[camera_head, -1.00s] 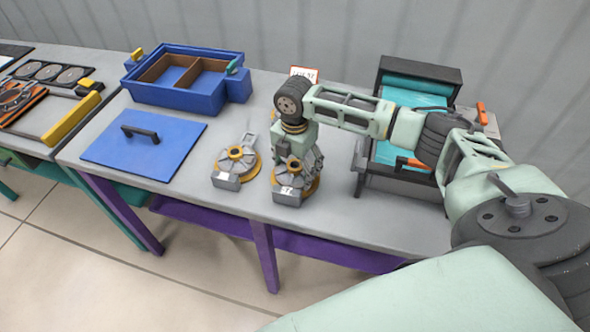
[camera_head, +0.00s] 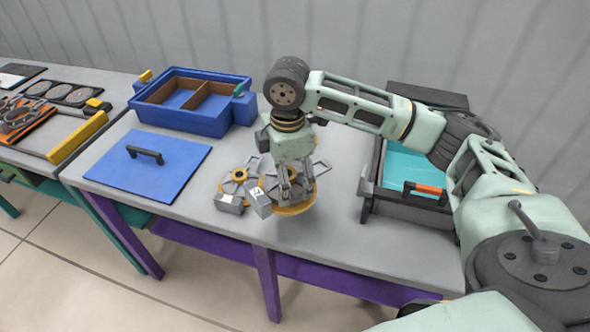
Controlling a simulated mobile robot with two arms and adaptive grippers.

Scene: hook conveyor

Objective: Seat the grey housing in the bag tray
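Two similar grey housings with yellow rings are at the middle of the table. The left housing (camera_head: 229,202) lies flat. The other housing (camera_head: 295,209) is under my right gripper (camera_head: 291,190), which points down with its fingers closed around the top of it. This housing is tilted, seems raised off the table, and its labelled block overlaps the left one in the picture. The gripper hides part of it. A dark-framed tray with a teal lining (camera_head: 398,165) stands to the right, partly behind my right arm; I cannot tell for sure whether this is the bag tray. My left gripper is not in view.
A blue divided bin (camera_head: 196,121) stands at the back left. A blue lid (camera_head: 180,158) with a black handle lies before it. An orange-handled tool (camera_head: 424,188) is at the teal tray. Bare table lies between the housings and the tray.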

